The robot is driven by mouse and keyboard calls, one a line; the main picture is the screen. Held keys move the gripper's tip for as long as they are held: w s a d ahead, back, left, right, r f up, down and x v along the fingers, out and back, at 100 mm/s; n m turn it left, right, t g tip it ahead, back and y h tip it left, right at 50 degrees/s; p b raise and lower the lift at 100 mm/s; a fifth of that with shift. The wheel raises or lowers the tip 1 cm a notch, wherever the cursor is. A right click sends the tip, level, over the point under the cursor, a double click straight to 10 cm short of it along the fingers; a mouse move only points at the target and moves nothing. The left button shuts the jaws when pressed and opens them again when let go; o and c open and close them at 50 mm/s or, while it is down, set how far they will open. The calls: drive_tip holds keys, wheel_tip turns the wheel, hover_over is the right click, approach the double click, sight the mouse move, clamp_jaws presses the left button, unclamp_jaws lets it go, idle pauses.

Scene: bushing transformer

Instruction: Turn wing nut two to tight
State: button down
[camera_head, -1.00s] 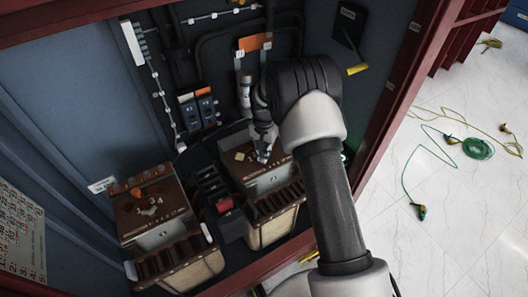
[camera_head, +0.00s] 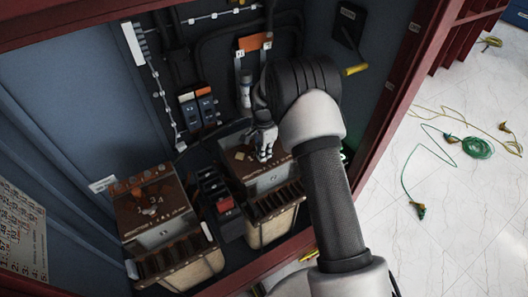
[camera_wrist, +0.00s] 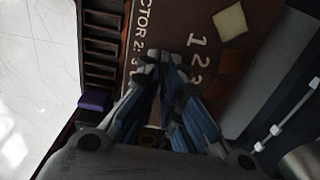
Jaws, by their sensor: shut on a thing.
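My gripper (camera_head: 264,155) reaches down onto the top of the right-hand brown unit (camera_head: 283,167) inside the cabinet. In the wrist view my gripper (camera_wrist: 163,60) has its fingers drawn together over the brown panel (camera_wrist: 180,15), beside the printed "1 2 3" and a label ending "CTOR 2". Its tips are shut on wing nut two, which the fingers hide almost wholly, so its angle cannot be told. A cream square (camera_wrist: 230,22) and an orange-brown square (camera_wrist: 228,62) lie on the panel near the numbers.
A second brown unit (camera_head: 155,235) with numbers on its top stands to the left. Dark fuse-like blocks (camera_head: 213,187) stand between the units. The red cabinet frame (camera_head: 392,110) bounds the right side. Green and yellow cables (camera_head: 478,148) lie on the white floor outside.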

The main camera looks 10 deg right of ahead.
drive_tip(key=shift+s+f, duration=0.35)
drive_tip(key=c, duration=1.8)
unclamp_jaws()
drive_tip(key=shift+w, duration=0.1)
drive_tip(key=shift+o, duration=0.2)
drive_tip(key=shift+r, duration=0.1)
drive_tip(key=shift+w+r, duration=0.15)
drive_tip(key=shift+r, duration=0.2)
wheel_tip(320, 180, up, 11)
drive_tip(key=shift+r, duration=0.2)
